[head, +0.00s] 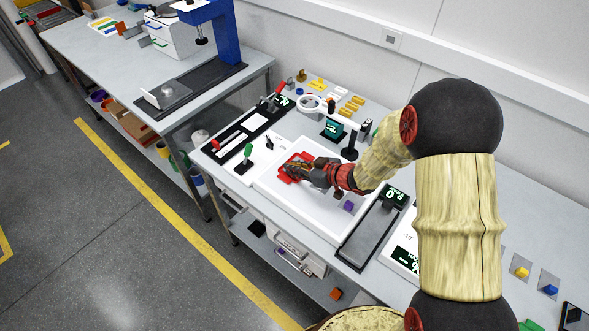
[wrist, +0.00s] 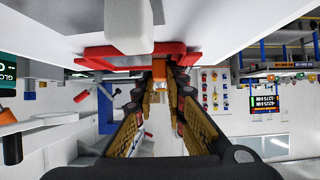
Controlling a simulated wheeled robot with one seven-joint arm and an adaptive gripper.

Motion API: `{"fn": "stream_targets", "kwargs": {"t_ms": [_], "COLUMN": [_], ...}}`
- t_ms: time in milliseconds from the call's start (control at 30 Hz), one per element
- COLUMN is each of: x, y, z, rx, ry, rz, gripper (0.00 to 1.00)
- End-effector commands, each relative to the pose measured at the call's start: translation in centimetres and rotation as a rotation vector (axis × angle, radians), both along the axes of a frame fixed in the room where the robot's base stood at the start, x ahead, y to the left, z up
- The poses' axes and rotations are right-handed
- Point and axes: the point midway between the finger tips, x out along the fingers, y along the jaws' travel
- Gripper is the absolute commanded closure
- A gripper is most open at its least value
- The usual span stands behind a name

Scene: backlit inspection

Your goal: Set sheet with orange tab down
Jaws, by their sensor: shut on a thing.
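My gripper (head: 297,168) is low over the white panel (head: 318,212) on the near table, at a red piece (head: 284,176). In the wrist view, my gripper (wrist: 160,86) has its fingertips close together on a small orange piece (wrist: 160,75), which looks like the sheet's tab. The red piece (wrist: 92,57) spreads to both sides just beyond the fingertips, with a white block (wrist: 128,27) in front of it. The sheet itself cannot be made out clearly. I cannot tell whether it touches the panel.
A purple block (head: 348,206) lies on the panel's right part. A ring magnifier (head: 313,106) and a dark display (head: 333,128) stand behind. A green-handled tool (head: 246,156) stands at left. The panel's front area is clear.

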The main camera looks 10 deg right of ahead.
Motion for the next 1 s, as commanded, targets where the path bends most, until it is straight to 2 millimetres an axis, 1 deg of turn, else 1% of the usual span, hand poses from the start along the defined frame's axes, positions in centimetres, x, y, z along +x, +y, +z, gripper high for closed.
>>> {"fn": "stream_targets", "kwargs": {"t_ms": [200, 333, 367, 667, 1000], "x": [0.06, 0.03, 0.04, 0.02, 0.01], "y": [0.02, 0.02, 0.02, 0.03, 0.02], "z": [0.14, -0.19, -0.22, -0.17, 0.06], "rx": [0.001, 0.0, 0.0, 0.0, 0.0], "ry": [-0.002, -0.001, -0.001, -0.001, -0.001], "rz": [0.001, 0.001, 0.001, 0.001, 0.001], "gripper": [1.0, 1.0, 0.87, 0.7, 0.69]}}
